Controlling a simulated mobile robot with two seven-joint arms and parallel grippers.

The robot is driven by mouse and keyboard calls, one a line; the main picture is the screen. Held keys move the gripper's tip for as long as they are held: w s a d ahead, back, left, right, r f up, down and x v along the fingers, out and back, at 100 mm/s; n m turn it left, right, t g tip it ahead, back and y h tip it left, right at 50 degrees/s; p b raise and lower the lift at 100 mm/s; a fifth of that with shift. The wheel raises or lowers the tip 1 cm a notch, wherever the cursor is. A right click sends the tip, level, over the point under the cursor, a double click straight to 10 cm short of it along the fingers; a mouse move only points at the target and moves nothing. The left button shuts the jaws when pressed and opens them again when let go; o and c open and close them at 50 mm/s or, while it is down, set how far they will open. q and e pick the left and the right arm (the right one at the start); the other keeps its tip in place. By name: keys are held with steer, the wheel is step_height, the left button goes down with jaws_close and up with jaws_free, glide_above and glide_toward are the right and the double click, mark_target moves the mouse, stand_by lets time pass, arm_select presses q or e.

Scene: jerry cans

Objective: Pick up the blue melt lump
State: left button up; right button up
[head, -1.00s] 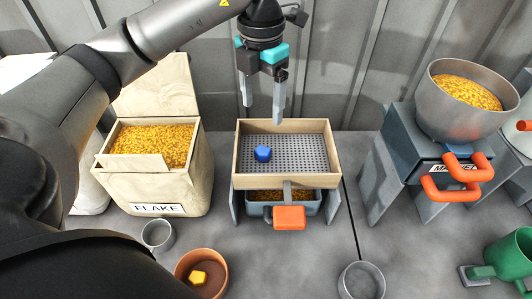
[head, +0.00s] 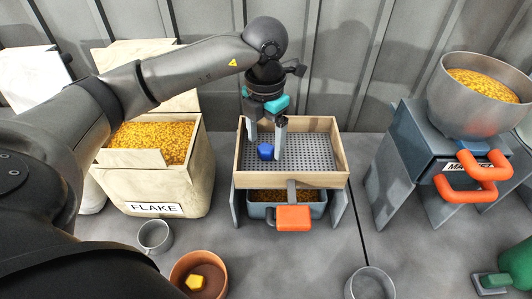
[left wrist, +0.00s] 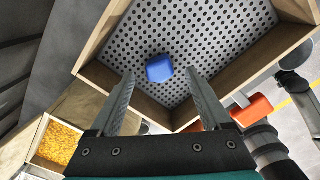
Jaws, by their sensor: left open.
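The blue melt lump (head: 265,151) lies on the perforated metal floor of the wooden-framed sieve (head: 322,180), left of its middle. It also shows in the left wrist view (left wrist: 159,68), just beyond and between my fingertips. My left gripper (head: 265,150) is open and points down over the sieve. I cannot tell whether a finger touches the lump. My right gripper is out of view.
A drawer with an orange handle (head: 293,218) sits under the sieve. The FLAKE bin (head: 155,185) stands left, and a steel bowl (head: 450,95) on a grey stand is at right. Cups (head: 154,236) and a brown pot holding a yellow lump (head: 197,282) are in front.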

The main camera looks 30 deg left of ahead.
arm_select(q)
steer(key=shift+f, duration=0.8)
steer(key=shift+c, duration=0.3)
jaws_close()
